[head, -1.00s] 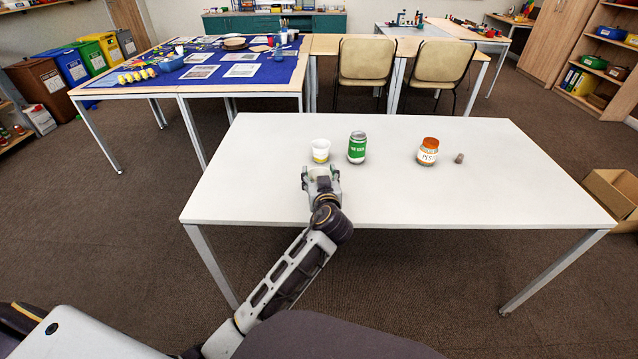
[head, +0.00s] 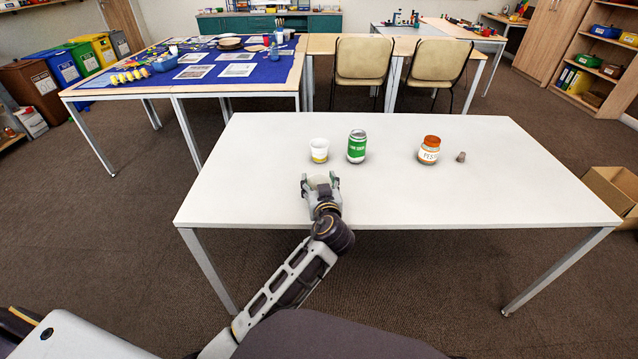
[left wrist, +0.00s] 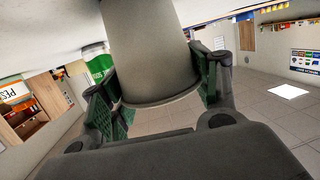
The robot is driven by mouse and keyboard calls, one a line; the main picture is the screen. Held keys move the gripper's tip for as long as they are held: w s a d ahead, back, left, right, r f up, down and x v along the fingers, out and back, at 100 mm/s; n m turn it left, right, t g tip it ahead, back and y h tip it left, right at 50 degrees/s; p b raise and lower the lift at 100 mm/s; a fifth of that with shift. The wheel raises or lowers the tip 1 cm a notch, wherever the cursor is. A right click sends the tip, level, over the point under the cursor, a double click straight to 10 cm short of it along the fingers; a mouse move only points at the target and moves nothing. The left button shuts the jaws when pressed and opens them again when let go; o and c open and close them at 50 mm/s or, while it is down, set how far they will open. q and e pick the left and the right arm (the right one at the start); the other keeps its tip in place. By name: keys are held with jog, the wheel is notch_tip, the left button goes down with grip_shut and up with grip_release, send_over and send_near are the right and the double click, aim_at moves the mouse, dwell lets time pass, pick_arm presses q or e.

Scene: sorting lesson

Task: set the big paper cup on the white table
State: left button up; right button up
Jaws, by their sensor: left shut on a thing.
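The paper cup (left wrist: 150,50) is plain pale grey and tapered, and it fills the middle of the left wrist view. My left gripper (head: 320,184) is shut on it, with a green pad on either side near its rim. The cup's base is out of the wrist view, so I cannot tell whether it touches the table. In the head view, the gripper is over the front part of the white table (head: 420,198), left of the middle. My right gripper is not in view.
Behind my gripper stand a white cup with a yellow band (head: 319,151) and a green can (head: 357,146). Further right are an orange-lidded jar (head: 429,150) and a small brownish piece (head: 461,157). The table's right and front right are clear.

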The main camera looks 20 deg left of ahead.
pick_arm(q)
jog(key=shift+f, duration=0.15)
jog(key=shift+o, duration=1)
jog(key=o, duration=0.5)
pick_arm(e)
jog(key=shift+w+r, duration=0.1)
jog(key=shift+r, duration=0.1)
pick_arm(q)
jog(key=shift+r, duration=0.2)
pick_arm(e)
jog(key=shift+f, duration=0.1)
